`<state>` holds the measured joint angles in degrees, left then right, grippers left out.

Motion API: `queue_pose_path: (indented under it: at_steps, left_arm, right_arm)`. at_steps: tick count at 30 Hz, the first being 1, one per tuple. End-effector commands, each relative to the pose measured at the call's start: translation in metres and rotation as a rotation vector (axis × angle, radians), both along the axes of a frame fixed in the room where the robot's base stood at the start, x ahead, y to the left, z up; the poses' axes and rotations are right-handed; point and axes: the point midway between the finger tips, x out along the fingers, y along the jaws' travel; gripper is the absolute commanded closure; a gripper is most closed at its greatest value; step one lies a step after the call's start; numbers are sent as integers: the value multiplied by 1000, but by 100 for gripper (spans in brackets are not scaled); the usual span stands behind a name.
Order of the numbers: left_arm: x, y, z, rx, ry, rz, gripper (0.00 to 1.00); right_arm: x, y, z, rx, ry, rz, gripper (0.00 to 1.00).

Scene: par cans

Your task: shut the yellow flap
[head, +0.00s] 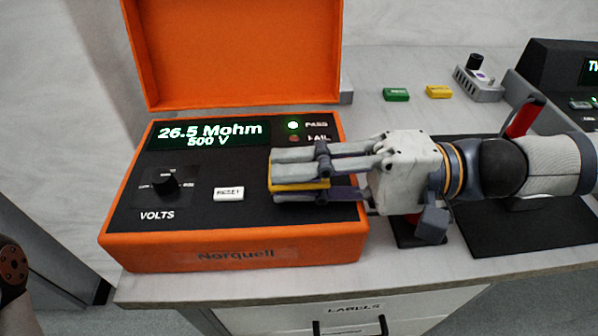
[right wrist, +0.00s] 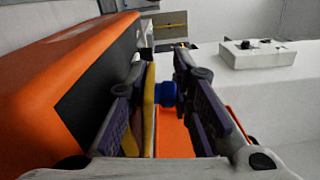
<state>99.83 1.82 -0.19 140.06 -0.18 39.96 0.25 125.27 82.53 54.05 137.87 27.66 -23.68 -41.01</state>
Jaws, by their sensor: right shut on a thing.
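The yellow flap (head: 300,184) is on the black panel of an orange tester (head: 180,252), near the panel's right side. In the head view the fingers hide most of it, leaving a yellow strip. My right gripper (head: 288,175) comes in from the right, low over the panel, and is shut on the flap. In the right wrist view the flap (right wrist: 149,110) stands edge-on between the fingers (right wrist: 165,105), close to the left one. A blue part (right wrist: 166,94) shows just beside it. How far the flap is tilted is hard to tell. My left gripper is out of view.
The tester's orange lid (head: 235,50) stands open behind the panel. Its display (head: 207,132) reads 26.5 Mohm, 500 V, and the PASS light (head: 293,125) glows green. Green (head: 396,95) and yellow (head: 439,91) blocks lie on the bench behind my right arm. Drawers (head: 350,312) are below.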

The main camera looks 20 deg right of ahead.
Motion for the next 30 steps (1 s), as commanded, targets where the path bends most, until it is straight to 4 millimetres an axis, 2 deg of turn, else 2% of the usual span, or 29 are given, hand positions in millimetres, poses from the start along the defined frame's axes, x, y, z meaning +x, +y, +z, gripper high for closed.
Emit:
queue_pose_path:
  at_steps: [7,8,9,23,26,30]
  left_arm:
    - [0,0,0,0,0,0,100]
    - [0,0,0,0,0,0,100]
    - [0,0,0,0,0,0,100]
    - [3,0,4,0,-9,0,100]
    - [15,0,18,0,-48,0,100]
    - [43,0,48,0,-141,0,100]
  right_arm:
    - [1,0,1,0,-2,-1,100]
    - [1,0,1,0,-2,-1,74]
    - [1,0,1,0,-2,-1,65]
    - [1,0,3,5,20,-1,65]
    - [3,-1,16,33,116,0,65]
    - [14,-4,41,118,399,2,65]
